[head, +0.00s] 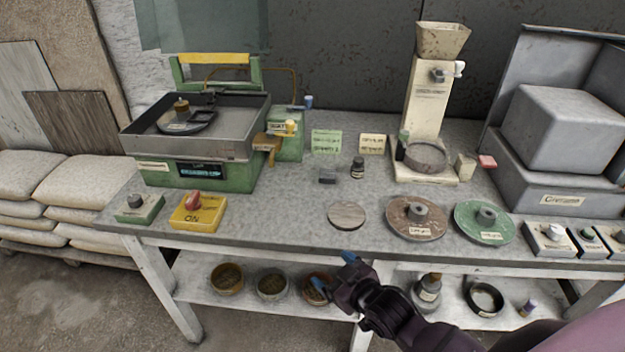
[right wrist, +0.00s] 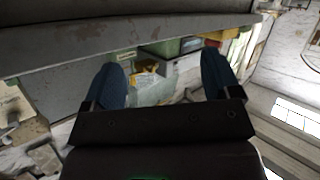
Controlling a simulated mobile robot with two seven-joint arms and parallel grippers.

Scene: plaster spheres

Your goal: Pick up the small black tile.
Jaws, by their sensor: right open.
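A small dark block, which looks like the small black tile (head: 328,176), lies flat on the grey worktop, left of a small dark bottle. My right gripper (head: 333,268) is at the front edge of the bench, low and nearer to me than the tile, with bare worktop and a round grey disc between them. In the right wrist view its two blue fingers (right wrist: 163,75) stand wide apart with nothing between them. The tile cannot be made out in the right wrist view. My left gripper is not in view.
The small bottle (head: 358,168) stands close beside the tile. The grey disc (head: 347,216), a brown disc (head: 417,218) and a green disc (head: 485,222) lie near the front. A green machine (head: 200,175) stands left, a beige grinder (head: 430,100) right. Bowls sit on the lower shelf (head: 200,275).

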